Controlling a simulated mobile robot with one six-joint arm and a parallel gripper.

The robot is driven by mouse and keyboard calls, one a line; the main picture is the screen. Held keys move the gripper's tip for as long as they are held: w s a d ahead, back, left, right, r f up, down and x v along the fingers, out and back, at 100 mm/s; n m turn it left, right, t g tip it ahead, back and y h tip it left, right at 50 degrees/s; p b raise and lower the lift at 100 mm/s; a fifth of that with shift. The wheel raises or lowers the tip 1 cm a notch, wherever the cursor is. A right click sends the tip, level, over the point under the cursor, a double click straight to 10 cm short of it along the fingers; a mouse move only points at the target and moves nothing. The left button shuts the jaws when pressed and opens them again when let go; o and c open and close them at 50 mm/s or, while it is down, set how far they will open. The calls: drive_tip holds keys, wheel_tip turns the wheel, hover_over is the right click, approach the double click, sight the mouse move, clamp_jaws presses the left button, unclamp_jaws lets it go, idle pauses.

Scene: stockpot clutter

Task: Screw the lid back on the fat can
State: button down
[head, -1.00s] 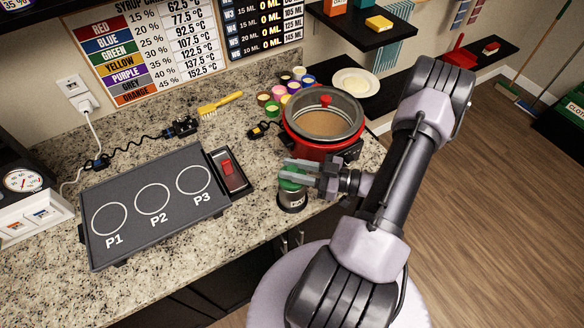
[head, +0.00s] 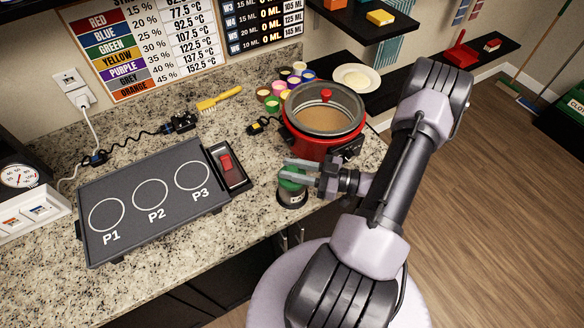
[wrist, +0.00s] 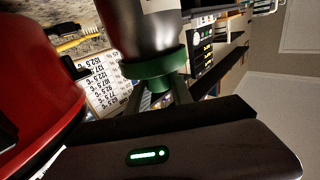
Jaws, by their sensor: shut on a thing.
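The fat can (head: 292,198) is a dark metallic can with a pale label, standing upright on the counter near its front edge. The green lid (head: 291,182) sits on top of the can. My gripper (head: 295,169) reaches in from the right and is shut on the green lid, with its fingers on either side of it. In the wrist view the can (wrist: 150,28) appears upside down, with the green lid (wrist: 157,68) against it between my fingers. Whether the lid's thread is engaged cannot be told.
A red stockpot (head: 318,142) stands close behind my gripper. A black hotplate (head: 150,200) with a red switch (head: 226,162) lies to the left. Several small coloured cups (head: 279,87) and a yellow brush (head: 219,99) are at the back. Some counter is clear left of the can.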

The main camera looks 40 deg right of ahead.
idle(0.4)
drive_tip(key=c, duration=1.1)
unclamp_jaws()
drive_tip(key=shift+o, duration=0.2)
drive_tip(key=v, duration=1.7)
drive_tip(key=shift+d, duration=0.2)
drive_tip(key=shift+s, duration=0.1)
